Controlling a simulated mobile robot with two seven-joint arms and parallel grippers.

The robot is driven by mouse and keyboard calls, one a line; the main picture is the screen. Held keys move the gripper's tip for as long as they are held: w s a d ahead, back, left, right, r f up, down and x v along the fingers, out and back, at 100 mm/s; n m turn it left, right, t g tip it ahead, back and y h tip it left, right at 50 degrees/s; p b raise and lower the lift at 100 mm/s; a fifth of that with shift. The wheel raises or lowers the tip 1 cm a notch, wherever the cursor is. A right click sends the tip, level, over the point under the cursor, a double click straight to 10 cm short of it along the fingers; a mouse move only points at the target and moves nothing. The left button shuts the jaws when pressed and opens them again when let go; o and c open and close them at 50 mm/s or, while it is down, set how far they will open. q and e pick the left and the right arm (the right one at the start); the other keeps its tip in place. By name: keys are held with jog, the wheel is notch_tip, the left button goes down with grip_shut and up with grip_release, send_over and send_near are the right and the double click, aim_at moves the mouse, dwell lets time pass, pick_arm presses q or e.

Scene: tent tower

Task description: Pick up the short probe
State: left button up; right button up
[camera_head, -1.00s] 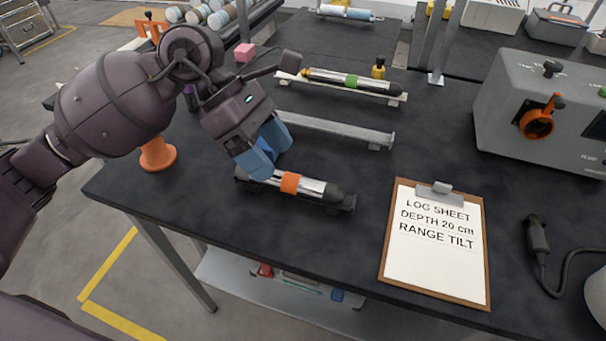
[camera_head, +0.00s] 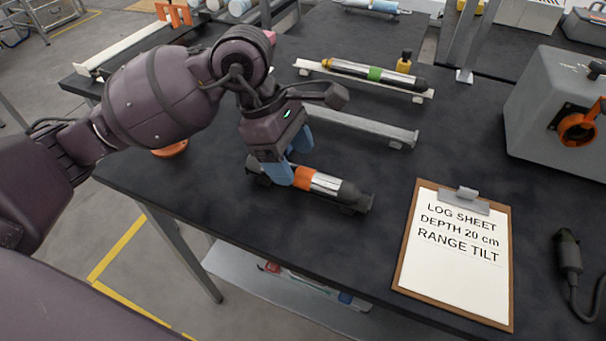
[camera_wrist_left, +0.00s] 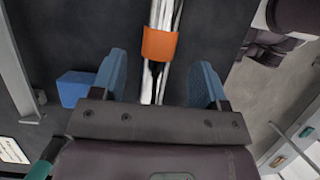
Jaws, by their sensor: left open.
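The short probe (camera_head: 326,182), silver with an orange band and a dark nose, lies in a dark cradle near the table's front edge. My left gripper (camera_head: 290,158) is over its left part, blue fingers pointing down. In the left wrist view, the short probe (camera_wrist_left: 160,45) runs between the two open fingers (camera_wrist_left: 160,68), with gaps on both sides. The fingers hide part of the probe in the head view. I take this as the short one; a longer probe (camera_head: 350,71) with a green band lies on a pale rail behind. My right gripper is not in view.
A blue block (camera_wrist_left: 75,88) is beside one finger. An empty grey rail (camera_head: 360,126) lies behind the short probe. A clipboard (camera_head: 455,250) lies to the right, and a grey instrument box (camera_head: 545,115) stands behind it. An orange object (camera_head: 170,150) is partly behind my arm.

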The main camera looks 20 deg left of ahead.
aim_at(297, 168)
pick_arm(q)
jog(key=x, duration=0.3)
jog(key=shift+w+a, duration=0.1)
jog(key=shift+a, duration=0.05)
jog(key=shift+f, duration=0.4)
jog(key=shift+c, duration=0.5)
